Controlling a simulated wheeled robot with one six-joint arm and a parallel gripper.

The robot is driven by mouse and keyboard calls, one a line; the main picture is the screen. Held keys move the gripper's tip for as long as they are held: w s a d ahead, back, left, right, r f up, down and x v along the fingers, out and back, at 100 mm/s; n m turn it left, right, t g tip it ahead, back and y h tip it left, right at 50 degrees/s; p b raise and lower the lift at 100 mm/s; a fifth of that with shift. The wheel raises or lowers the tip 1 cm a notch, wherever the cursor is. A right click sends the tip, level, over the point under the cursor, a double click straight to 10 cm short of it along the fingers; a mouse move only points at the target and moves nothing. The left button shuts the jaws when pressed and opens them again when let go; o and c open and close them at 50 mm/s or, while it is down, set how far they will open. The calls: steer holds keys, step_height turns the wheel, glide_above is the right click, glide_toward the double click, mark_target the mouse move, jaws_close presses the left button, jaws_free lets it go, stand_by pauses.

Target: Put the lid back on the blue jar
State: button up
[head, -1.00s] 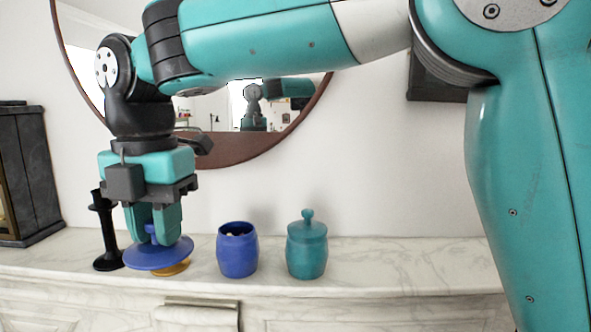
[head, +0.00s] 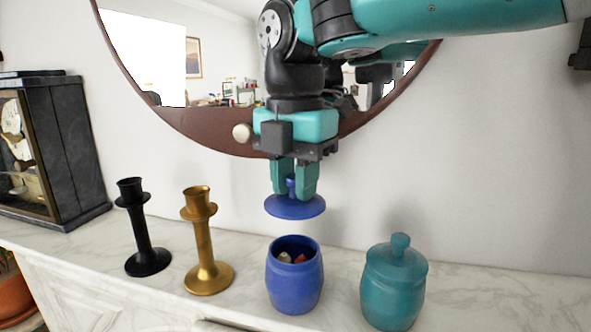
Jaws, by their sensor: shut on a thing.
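The blue jar (head: 294,283) stands upright and uncovered on the marble mantel, with small pale and reddish things inside. My gripper (head: 294,192) is shut on the knob of the blue lid (head: 296,208). It holds the lid roughly level above the jar's mouth, with a clear gap between lid and rim. In the picture the lid sits nearly centred over the jar; its exact depth offset is hard to tell. The gripper's fingers hide most of the knob.
A teal jar with its lid on (head: 393,285) stands close at the right. A brass candlestick (head: 203,245) and a black candlestick (head: 141,230) stand at the left, near a dark cased clock (head: 75,150). The round mirror (head: 190,135) is behind my arm. The marble mantel (head: 470,290) is bare at the right.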

mark_target(295, 209)
steer(key=shift+w+f, duration=0.2)
steer(key=shift+f, duration=0.1)
step_height(295, 209, down, 4)
steer(key=b, duration=0.4)
steer(key=shift+f+b, duration=0.65)
steer(key=shift+f, duration=0.15)
steer(key=shift+p, duration=0.45)
steer(key=shift+f, duration=0.2)
stand_by(1.6)
steer(key=o, duration=1.5)
